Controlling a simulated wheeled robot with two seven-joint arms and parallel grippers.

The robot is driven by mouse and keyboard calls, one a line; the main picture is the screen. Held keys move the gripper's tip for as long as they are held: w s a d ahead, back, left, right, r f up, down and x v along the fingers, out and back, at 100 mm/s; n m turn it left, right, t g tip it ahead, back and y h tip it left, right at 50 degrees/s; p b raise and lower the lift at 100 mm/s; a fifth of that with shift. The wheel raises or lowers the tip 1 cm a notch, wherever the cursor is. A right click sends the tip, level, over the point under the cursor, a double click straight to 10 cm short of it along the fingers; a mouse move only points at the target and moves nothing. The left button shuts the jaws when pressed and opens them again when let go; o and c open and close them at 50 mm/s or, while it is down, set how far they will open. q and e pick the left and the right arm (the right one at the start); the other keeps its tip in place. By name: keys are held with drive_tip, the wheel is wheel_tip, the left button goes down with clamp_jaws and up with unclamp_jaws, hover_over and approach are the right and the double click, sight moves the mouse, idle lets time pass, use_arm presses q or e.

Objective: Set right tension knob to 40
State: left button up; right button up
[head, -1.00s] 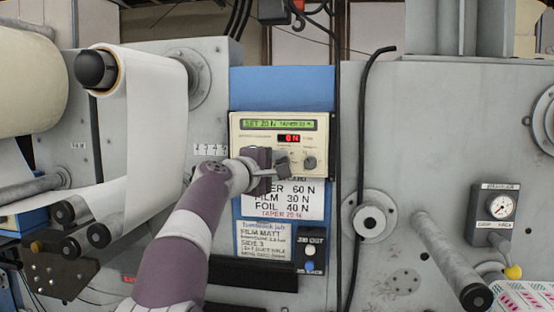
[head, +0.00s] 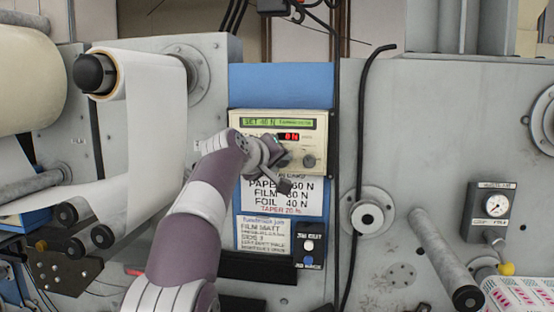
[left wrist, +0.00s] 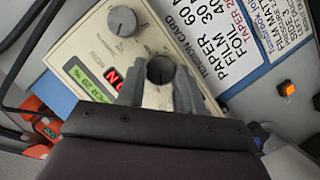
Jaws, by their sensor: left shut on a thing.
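The cream tension panel (head: 315,125) is on the blue column. Its green display (head: 262,122) reads SET 40 N, with small text beside it; the red readout (head: 289,137) seems to show 0 N. The panel has two grey knobs. The right knob (head: 309,160) is free; in the left wrist view it is at the upper left (left wrist: 122,20). My left gripper (head: 280,160) is over the left knob, hiding it in the head view. In the left wrist view its fingers (left wrist: 158,88) are shut on the left knob (left wrist: 160,69), one on each side. My right gripper is out of view.
A tension card (head: 285,195) below the panel lists paper 60 N, film, and foil 40 N. A black cable (head: 360,130) hangs right of the panel. Jog buttons (head: 309,245) are below. A white roll (head: 150,110) is on the left.

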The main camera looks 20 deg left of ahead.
use_arm(q)
drive_tip(key=shift+m, duration=0.3)
idle(0.4)
drive_tip(key=o, duration=1)
drive_tip(key=shift+o, duration=0.2)
drive_tip(key=b+v, duration=0.4)
drive_tip(key=v, duration=0.8)
drive_tip(key=shift+s+r, duration=0.25)
drive_tip(key=shift+s, duration=0.1)
